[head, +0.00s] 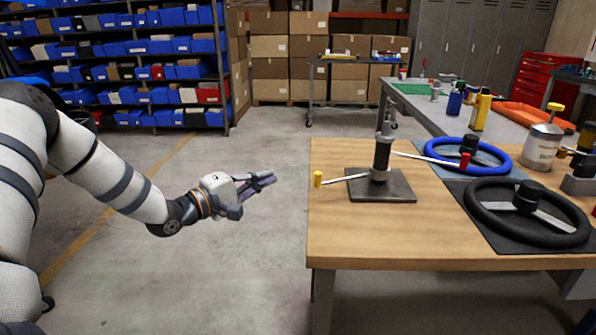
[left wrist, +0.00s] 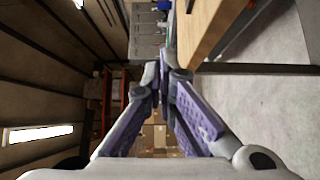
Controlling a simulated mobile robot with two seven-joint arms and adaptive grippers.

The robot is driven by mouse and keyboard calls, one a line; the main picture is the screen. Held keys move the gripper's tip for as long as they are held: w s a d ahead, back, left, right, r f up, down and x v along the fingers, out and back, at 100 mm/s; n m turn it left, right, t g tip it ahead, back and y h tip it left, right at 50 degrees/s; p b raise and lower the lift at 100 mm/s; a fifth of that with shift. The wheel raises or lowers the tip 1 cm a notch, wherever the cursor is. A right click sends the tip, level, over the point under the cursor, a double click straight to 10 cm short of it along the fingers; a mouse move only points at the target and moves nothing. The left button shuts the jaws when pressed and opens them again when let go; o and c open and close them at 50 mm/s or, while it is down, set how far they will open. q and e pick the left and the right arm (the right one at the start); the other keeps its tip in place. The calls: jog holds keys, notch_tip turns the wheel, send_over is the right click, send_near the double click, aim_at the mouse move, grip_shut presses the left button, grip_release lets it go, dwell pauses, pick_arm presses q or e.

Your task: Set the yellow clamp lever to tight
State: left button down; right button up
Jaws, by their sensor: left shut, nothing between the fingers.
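The yellow clamp lever (head: 318,179) is a thin pale arm with a yellow knob, reaching left from a black post (head: 382,155) in the head view. The post stands upright on a dark square plate (head: 395,190) on the wooden table. A second pale arm with a red knob (head: 464,160) reaches right from the post. My left gripper (head: 271,178) is in the air left of the table, a short way from the yellow knob and not touching it. Its purple-padded fingers are shut and empty; they also show in the left wrist view (left wrist: 165,72). My right gripper is not seen.
The wooden table (head: 400,235) has its left edge between my gripper and the post. A blue steering wheel (head: 440,142) and a black one (head: 490,228) lie to the right. Open floor (head: 255,245) is left of the table.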

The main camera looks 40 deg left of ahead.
pick_arm(q)
jog(key=f+b+x, duration=0.1)
jog(key=b+x, duration=0.2)
jog(key=x, duration=0.7)
jog(key=s+d, duration=0.1)
jog(key=s+d+r+p, duration=0.1)
jog(key=d, duration=0.1)
jog(key=shift+d+p, duration=0.25)
jog(key=shift+p, duration=0.05)
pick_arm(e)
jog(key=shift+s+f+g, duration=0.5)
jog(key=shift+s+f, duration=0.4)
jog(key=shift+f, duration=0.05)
pick_arm(q)
jog(key=shift+f, duration=0.1)
